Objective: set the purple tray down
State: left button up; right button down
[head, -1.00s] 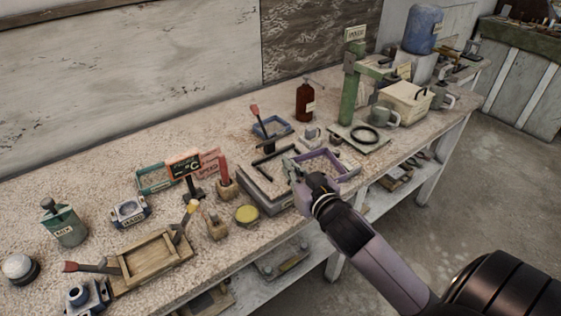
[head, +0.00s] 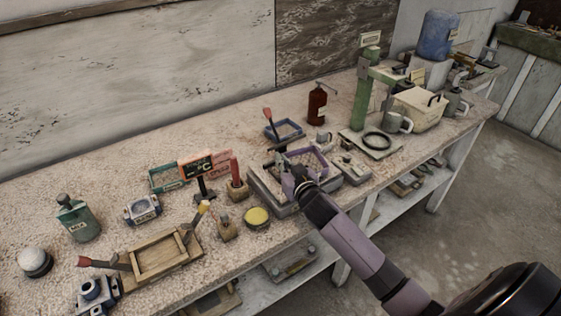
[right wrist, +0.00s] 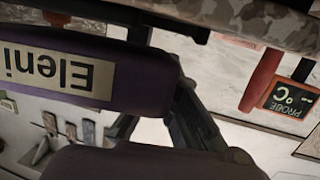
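The purple tray (head: 323,162) is an open rectangular frame shape in the head view, just over the right part of a low grey box (head: 262,195). My right gripper (head: 287,163) is at the tray's left side and appears closed on its wall. In the right wrist view a purple wall (right wrist: 150,88) with an upside-down "Eleni" label fills the left, beside the dark fingers. I cannot tell whether the tray touches the box, since my gripper hides the contact. My left gripper is not in view.
A small grey device (head: 352,170) and a green stand (head: 359,105) are to the right.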

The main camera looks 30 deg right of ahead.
jog(key=shift+w+d+f+p, duration=0.1)
jog(key=shift+w+f+p, duration=0.1)
jog(key=shift+w+f, duration=0.25)
jog(key=shift+w+f+p, duration=0.15)
jog(key=shift+w+f, duration=0.1)
jog(key=shift+w, duration=0.3)
jog(key=c, duration=1.8)
grip_release()
